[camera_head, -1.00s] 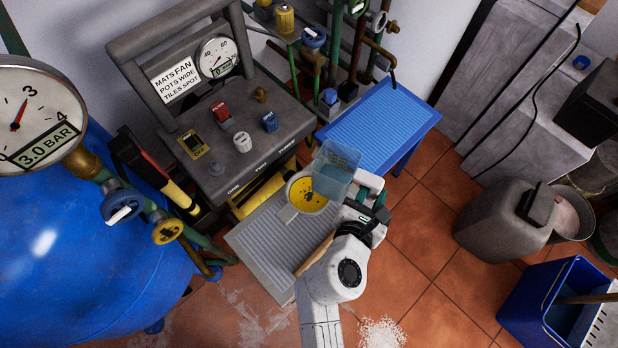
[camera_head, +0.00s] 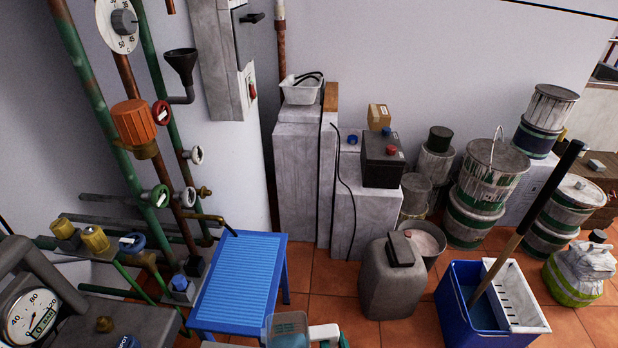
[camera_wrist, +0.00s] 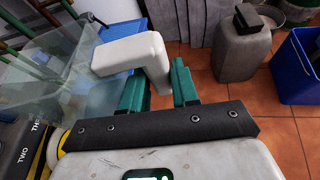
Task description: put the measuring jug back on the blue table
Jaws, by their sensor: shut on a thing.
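The measuring jug (camera_head: 287,327) is clear, with a bluish tint, and shows at the bottom edge of the head view, partly cut off. In the wrist view the jug (camera_wrist: 70,75) fills the left side, and its pale handle (camera_wrist: 125,54) runs between my green fingers. My gripper (camera_wrist: 165,82) is shut on that handle. The blue table (camera_head: 240,285), with a ribbed top, stands just beyond and left of the jug in the head view. Part of the table (camera_wrist: 124,28) also shows behind the jug in the wrist view. Its visible top is bare.
Pipes and valves (camera_head: 160,197) rise behind and left of the table. A grey console with a gauge (camera_head: 32,315) is at lower left. A grey canister (camera_head: 393,280) and a blue mop bucket (camera_head: 485,310) stand on the tiled floor to the right. Paint tins (camera_head: 485,190) line the wall.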

